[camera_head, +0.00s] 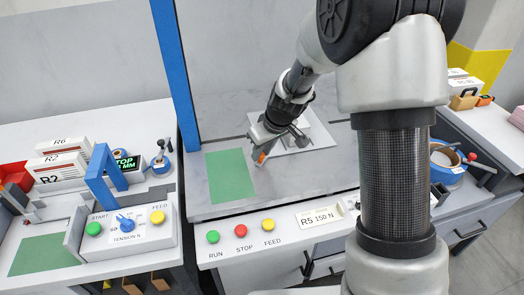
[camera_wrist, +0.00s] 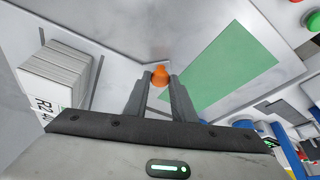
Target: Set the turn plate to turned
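The turn plate (camera_head: 315,144) is a pale square plate on the grey bench top, partly hidden by my gripper and arm. A white stack of papers (camera_wrist: 62,75) stands on it. A small orange handle (camera_head: 262,157) sits at the plate's left side; it also shows in the wrist view (camera_wrist: 160,76). My gripper (camera_wrist: 160,84) points down at the handle, with one finger on each side of it. The fingers are apart and the handle nearly fills the gap between their tips. I cannot tell whether they touch it.
A green mat (camera_head: 230,175) lies just left of my gripper. The front panel has green, red and yellow buttons (camera_head: 240,231). A blue post (camera_head: 175,70) rises at the bench's left edge.

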